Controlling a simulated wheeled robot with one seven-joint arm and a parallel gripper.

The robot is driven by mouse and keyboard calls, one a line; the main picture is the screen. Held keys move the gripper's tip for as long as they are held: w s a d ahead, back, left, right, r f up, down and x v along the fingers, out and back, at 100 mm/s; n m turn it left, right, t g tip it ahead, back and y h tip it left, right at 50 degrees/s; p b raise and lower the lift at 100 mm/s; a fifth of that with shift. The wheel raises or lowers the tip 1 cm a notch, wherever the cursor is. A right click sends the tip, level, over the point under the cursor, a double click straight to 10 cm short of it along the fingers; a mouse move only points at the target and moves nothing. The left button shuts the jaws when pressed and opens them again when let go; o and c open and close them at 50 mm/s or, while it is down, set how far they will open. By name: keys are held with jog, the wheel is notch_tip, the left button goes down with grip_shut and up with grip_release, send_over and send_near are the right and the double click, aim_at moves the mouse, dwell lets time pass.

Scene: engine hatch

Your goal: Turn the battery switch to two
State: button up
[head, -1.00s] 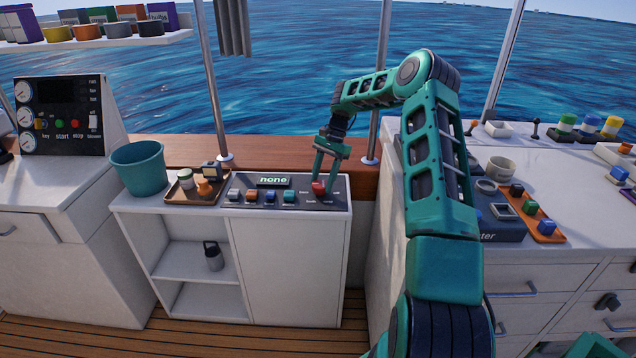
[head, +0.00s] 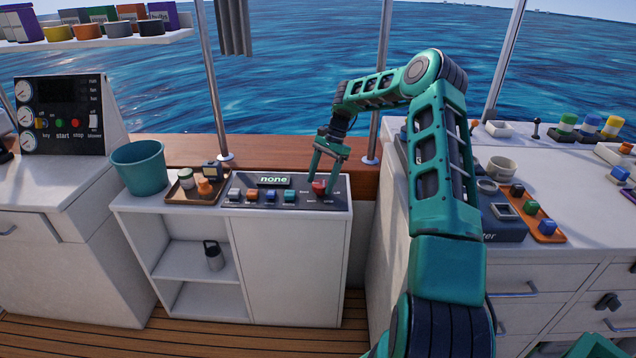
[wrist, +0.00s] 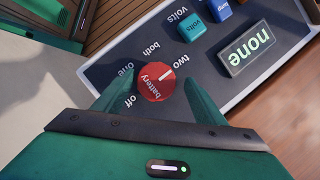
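The battery switch is a round red knob (wrist: 157,84) with a white line, on a dark panel (wrist: 120,58). In the wrist view the words off, one, both and two stand around it. The white line points up and right, towards the side where "two" is printed. In the head view the knob (head: 319,188) is at the right end of the panel. My gripper (wrist: 158,78) is open, one finger on each side of the knob, with small gaps showing. The panel's display (wrist: 248,52) reads "none"; it also shows in the head view (head: 273,181).
Blue, orange and teal buttons (head: 262,196) lie left of the knob. A tray (head: 180,197) with small items and a teal bucket (head: 139,168) stand further left. A white counter (head: 560,170) with several items is to the right.

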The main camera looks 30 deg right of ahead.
jog(key=shift+d+r, duration=0.2)
jog(key=shift+r, duration=0.1)
jog(key=v, duration=1)
jog(key=shift+a, duration=0.15)
jog(key=shift+w, duration=0.1)
jog(key=shift+r, duration=0.1)
